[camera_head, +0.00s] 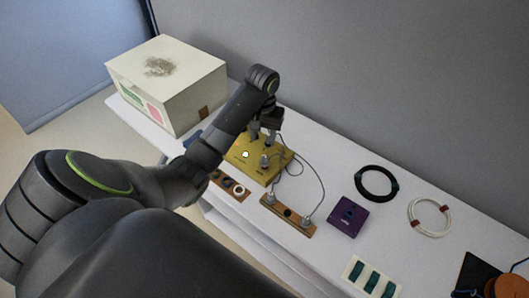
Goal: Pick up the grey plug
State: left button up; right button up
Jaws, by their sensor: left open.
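My left gripper (263,134) is open above the yellow box (247,169), pointing down at it. A small grey plug (265,160) shows on the yellow box, just below the gripper's fingers and partly confused with them. Two more grey plugs stand at the ends of a wooden strip in front of the box: one at its left end (269,199) and one at its right end (306,221). A thin dark cable arcs from near the box to the right one. Whether the fingers touch the plug on the box I cannot tell. My right gripper is out of view.
A large cream box (190,92) stands at the left end of the white table (333,171). A purple box (346,217), a black cable coil (377,181) and a white coil (428,217) lie to the right. A wooden strip with rings (229,184) is beside the arm.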

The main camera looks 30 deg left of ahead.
aim_at(264, 156)
pick_arm(q)
jog(key=shift+d+f+b, duration=0.1)
jog(key=shift+f+b, duration=3.55)
jog(key=shift+f, duration=0.45)
notch_tip(264, 156, down, 3)
jog(key=shift+w+d+f, duration=0.1)
jog(key=shift+f, duration=0.1)
jog(key=shift+c, duration=0.3)
